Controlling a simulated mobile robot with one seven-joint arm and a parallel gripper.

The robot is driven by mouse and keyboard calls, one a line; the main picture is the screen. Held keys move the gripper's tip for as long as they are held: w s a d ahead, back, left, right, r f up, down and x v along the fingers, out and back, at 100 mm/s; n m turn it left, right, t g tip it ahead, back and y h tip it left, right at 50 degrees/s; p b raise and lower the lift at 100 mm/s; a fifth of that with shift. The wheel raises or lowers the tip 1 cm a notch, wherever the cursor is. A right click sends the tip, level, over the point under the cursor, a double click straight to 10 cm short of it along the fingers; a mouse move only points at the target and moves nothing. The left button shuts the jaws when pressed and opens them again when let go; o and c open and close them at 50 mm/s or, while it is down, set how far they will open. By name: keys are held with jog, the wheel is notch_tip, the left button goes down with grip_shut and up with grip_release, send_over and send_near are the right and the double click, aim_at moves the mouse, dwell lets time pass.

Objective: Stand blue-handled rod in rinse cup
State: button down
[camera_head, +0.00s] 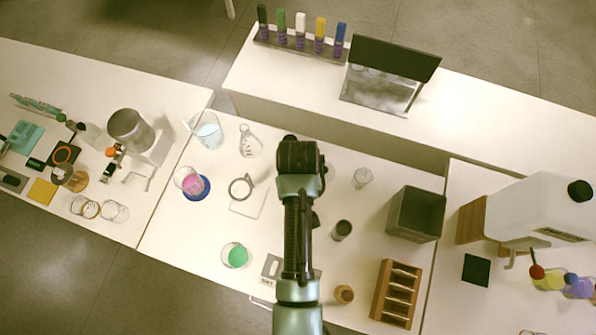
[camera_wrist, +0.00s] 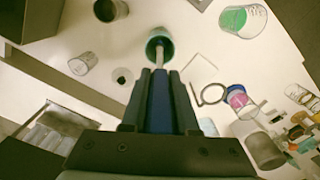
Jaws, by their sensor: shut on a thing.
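The blue-handled rod (camera_wrist: 161,100) shows in the wrist view, its blue handle between the fingers of my gripper (camera_wrist: 160,74). My gripper is shut on the handle. The rod's pale shaft points away from me toward a teal-green cup (camera_wrist: 152,45), which looks like the rinse cup. The shaft's far end overlaps the cup's mouth in the picture; I cannot tell whether it is inside or above it. In the head view my arm hides the rod, the cup and the fingertips.
In the head view, a dark cup (camera_head: 342,230), a clear glass (camera_head: 362,178) and a grey bin (camera_head: 437,214) stand right of my arm. A flask (camera_head: 250,142), a ring stand (camera_head: 241,188) and a pink-liquid beaker (camera_head: 190,182) are left. A green-liquid beaker (camera_head: 236,256) is nearer the front.

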jog(key=shift+f+b, duration=1.9)
jog(key=shift+f, duration=1.35)
jog(key=c, duration=0.6)
grip_release()
notch_tip(320, 180, up, 13)
